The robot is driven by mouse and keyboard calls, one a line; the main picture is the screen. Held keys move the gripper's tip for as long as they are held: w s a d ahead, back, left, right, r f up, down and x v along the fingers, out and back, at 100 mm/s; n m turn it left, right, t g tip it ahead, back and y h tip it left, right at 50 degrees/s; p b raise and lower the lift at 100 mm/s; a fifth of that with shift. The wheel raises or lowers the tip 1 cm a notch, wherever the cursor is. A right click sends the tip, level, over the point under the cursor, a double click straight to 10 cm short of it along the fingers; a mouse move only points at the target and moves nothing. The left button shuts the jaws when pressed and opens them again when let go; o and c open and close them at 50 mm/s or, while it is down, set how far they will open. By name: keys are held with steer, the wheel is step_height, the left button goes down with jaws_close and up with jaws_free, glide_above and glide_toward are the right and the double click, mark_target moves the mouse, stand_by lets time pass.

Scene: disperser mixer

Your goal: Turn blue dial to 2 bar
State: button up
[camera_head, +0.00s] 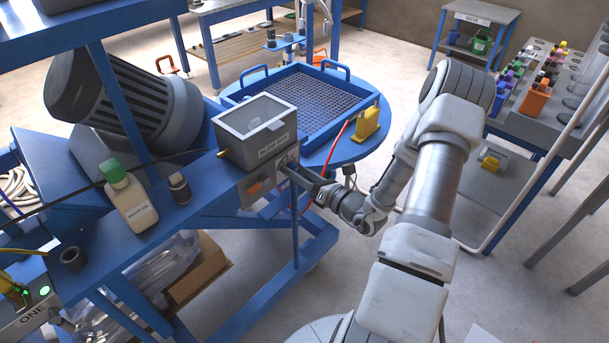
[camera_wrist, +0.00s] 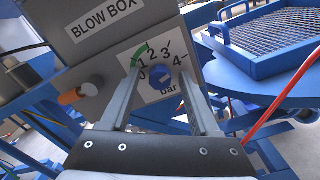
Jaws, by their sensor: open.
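The blue dial (camera_wrist: 163,84) sits on the front of the grey blow box (camera_head: 257,132), on a white scale plate marked 0 to 4 bar. A green arc lies near the low numbers. The dial's pointer setting is too small to read. In the wrist view, my gripper (camera_wrist: 163,72) is open, with one finger on each side of the dial. I cannot tell whether the fingers touch it. In the head view, my gripper (camera_head: 303,174) is at the box's front face and the dial is hidden.
An orange knob (camera_wrist: 80,94) sits left of the dial. A blue mesh tray (camera_head: 303,98) stands on a round blue table behind, with a yellow part (camera_head: 367,125) near its edge. A green-capped bottle (camera_head: 131,198) stands left on the blue bench. A red hose hangs right of the box.

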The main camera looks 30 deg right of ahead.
steer(key=v, duration=1.7)
steer(key=shift+s+b, duration=0.15)
steer(key=shift+b, duration=0.3)
